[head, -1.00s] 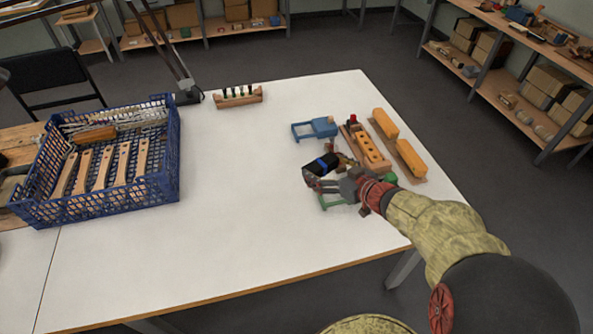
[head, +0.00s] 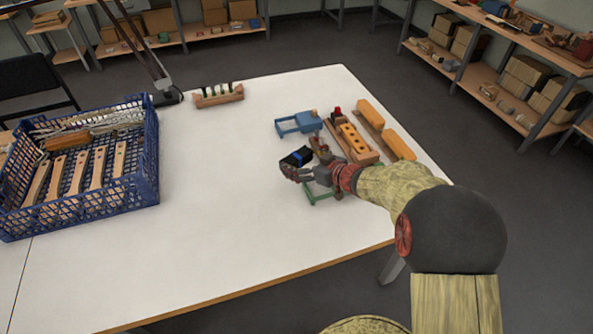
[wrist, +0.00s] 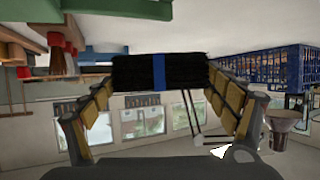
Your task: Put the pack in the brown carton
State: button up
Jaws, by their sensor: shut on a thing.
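The pack is a black bundle (head: 297,157) with a blue band around its middle. In the wrist view the pack (wrist: 187,71) lies crosswise between my two fingers. My gripper (head: 303,168) is shut on it and holds it over the right half of the white table, close to a green frame (head: 322,194). Whether the pack is clear of the tabletop is hard to tell. Several brown cartons, one of them here (head: 160,21), stand on the back shelves; I cannot tell which is the task's carton, and none shows on the table.
A blue crate (head: 148,170) with wooden handles stands at left. A blue frame (head: 290,125), a wooden block with holes (head: 357,140) and yellow pieces (head: 398,144) sit beyond my gripper. A small rack (head: 218,96) stands at the back. The table's middle is clear.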

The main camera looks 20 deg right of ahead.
aim_at(302, 162)
jog(key=shift+w+a+f+b, duration=0.2)
jog(key=shift+w+f+b, duration=0.15)
jog(key=shift+w+f, duration=0.75)
jog(key=shift+w+f+b, duration=0.1)
jog(key=shift+f+b, duration=0.6)
jog(key=shift+f, duration=1)
jog(key=shift+f, duration=0.2)
jog(key=o, duration=1.1)
jog(key=shift+c, duration=0.2)
jog(key=shift+r, duration=0.1)
